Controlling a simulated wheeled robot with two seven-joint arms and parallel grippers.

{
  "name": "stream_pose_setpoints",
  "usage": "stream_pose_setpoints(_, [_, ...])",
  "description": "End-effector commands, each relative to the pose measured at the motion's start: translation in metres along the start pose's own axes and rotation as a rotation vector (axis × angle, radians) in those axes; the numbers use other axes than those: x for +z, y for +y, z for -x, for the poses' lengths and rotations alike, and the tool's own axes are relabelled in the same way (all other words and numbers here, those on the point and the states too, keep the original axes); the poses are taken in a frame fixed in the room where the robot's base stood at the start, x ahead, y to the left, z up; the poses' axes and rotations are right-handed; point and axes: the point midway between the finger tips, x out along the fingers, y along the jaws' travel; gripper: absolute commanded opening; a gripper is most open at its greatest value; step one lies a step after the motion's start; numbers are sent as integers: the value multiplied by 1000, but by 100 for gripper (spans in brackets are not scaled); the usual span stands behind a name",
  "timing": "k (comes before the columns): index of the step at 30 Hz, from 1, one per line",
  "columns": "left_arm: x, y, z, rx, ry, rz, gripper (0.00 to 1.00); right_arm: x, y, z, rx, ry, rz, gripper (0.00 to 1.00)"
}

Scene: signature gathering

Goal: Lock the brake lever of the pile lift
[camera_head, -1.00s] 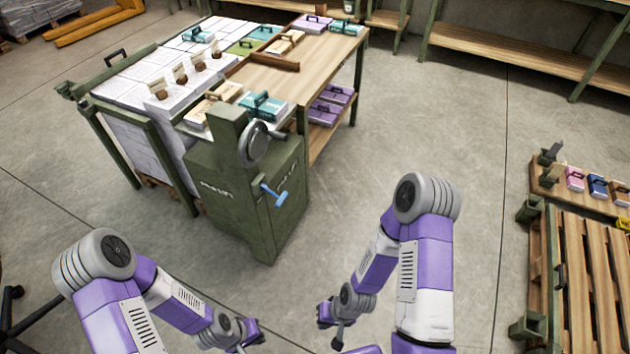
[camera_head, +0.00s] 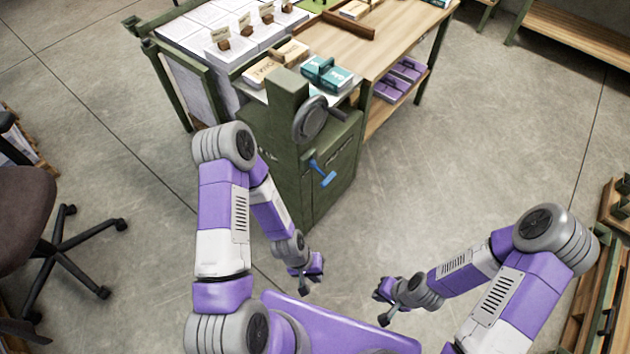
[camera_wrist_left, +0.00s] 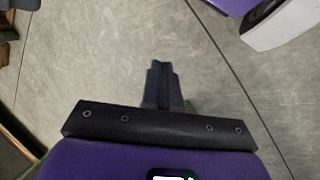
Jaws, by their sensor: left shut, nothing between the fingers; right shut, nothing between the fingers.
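The pile lift is a dark green cabinet (camera_head: 298,188) at the front end of the paper table, in the middle of the head view. A grey handwheel (camera_head: 316,120) sits on its upper part. Below the wheel a blue brake lever (camera_head: 323,174) sticks out and slopes down to the right. My left gripper (camera_head: 307,285) is below the lever and apart from it. In the left wrist view its fingers (camera_wrist_left: 163,78) are together with nothing between them, over bare floor. My right gripper (camera_head: 382,312) is lower right of the lever, shut and empty.
Stacks of paper (camera_head: 225,62) and boxed goods, including a teal box (camera_head: 326,74), lie on the table behind the lift. An office chair (camera_head: 60,235) stands at the left. Open floor (camera_head: 450,170) lies right of the lift; pallets are at the right edge.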

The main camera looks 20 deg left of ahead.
Motion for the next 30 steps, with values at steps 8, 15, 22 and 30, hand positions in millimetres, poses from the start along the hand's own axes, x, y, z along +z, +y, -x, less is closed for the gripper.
stream_pose_setpoints(8, [-10,12,-44,299,-377,511,0,0,-4,10,0,1,0,0])
stream_pose_setpoints(15, [-114,26,-14,1035,-458,925,0,0,-7,18,0,1,0,0])
stream_pose_setpoints(22, [-200,-55,44,1640,-189,1079,0,1,-9,23,0,1,0,0])
stream_pose_setpoints(30, [-216,-98,66,1824,-40,1091,0,1,-9,24,0,1,0,0])
